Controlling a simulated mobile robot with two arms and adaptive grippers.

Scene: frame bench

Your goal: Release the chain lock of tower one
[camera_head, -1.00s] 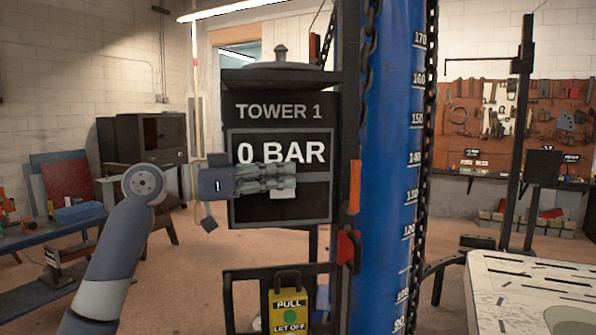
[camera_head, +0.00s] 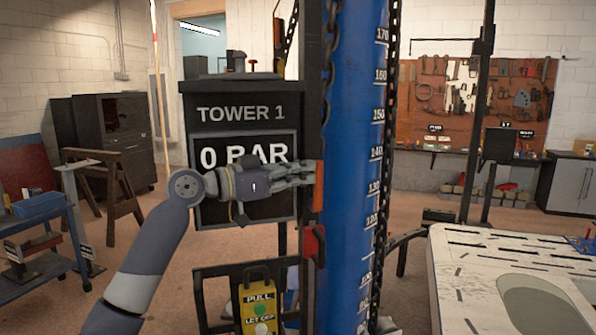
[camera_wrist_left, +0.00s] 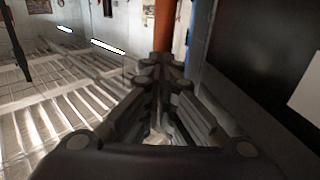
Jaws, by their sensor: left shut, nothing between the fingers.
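Tower one is a blue column (camera_head: 352,130) with a printed scale and a dark sign box (camera_head: 240,112) reading "TOWER 1" and "0 BAR". A dark chain (camera_head: 331,60) hangs at its left edge and another chain (camera_head: 385,190) at its right. An orange upright bar (camera_head: 319,186) sits on the dark post, with a red handle (camera_head: 315,243) below it. My left gripper (camera_head: 311,172) is shut and empty, its tips close to the orange bar; contact cannot be told. In the left wrist view the shut fingers (camera_wrist_left: 160,68) point toward the orange bar (camera_wrist_left: 165,28). My right gripper is out of view.
A yellow "PULL / LET OFF" tag (camera_head: 260,305) hangs in a dark frame below the sign. A pale slotted bench (camera_head: 470,270) stands at the right. A blue workbench (camera_head: 40,255) and a wooden trestle (camera_head: 105,190) stand at the left.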

